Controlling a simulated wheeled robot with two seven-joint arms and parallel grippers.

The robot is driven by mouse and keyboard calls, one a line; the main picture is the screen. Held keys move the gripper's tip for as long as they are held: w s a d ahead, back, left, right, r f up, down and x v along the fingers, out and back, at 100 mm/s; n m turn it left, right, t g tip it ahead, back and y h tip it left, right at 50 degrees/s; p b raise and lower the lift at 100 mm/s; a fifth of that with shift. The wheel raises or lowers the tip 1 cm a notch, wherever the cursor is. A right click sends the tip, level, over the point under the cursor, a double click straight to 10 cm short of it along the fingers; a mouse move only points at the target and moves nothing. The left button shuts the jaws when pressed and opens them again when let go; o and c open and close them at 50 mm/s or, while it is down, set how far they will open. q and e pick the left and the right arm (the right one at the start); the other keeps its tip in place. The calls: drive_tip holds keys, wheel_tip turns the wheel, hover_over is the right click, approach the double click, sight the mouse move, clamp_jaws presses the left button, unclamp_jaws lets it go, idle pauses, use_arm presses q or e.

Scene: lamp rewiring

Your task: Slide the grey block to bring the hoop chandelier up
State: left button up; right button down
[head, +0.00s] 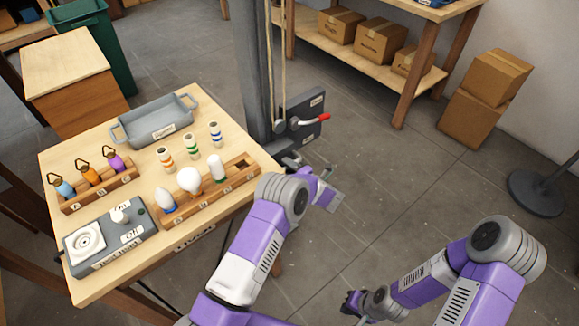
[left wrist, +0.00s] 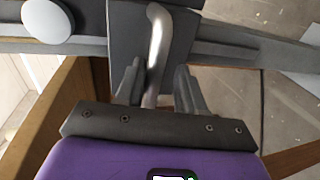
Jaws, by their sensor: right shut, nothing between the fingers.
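The grey block (left wrist: 127,40) with a curved metal handle (left wrist: 157,50) sits on a grey rail (left wrist: 225,50) in the left wrist view. My left gripper (left wrist: 158,80) has one finger on each side of the handle, with narrow gaps showing, so it looks open around it. In the head view my left gripper (head: 326,190) is low beside the grey post (head: 255,75), just past the table's right edge, and mostly hides the block. My right gripper (head: 352,302) is shut and empty, low over the floor at bottom centre. The hoop chandelier is not in view.
Ropes (head: 281,60) run down by the post to a grey plate (head: 310,112) with a red-handled lever (head: 318,118). The wooden table (head: 60,200) at left holds bulbs, a tray and a tester. Floor to the right is clear up to a round stand base (head: 537,193).

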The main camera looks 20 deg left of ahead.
use_arm(q)
drive_tip(key=shift+r, duration=0.15)
drive_tip(key=shift+s+d, duration=0.15)
drive_tip(key=shift+d, duration=0.1)
drive_tip(key=p+v, duration=0.2)
drive_tip(key=v, duration=0.5)
drive_tip(key=shift+a, duration=0.1)
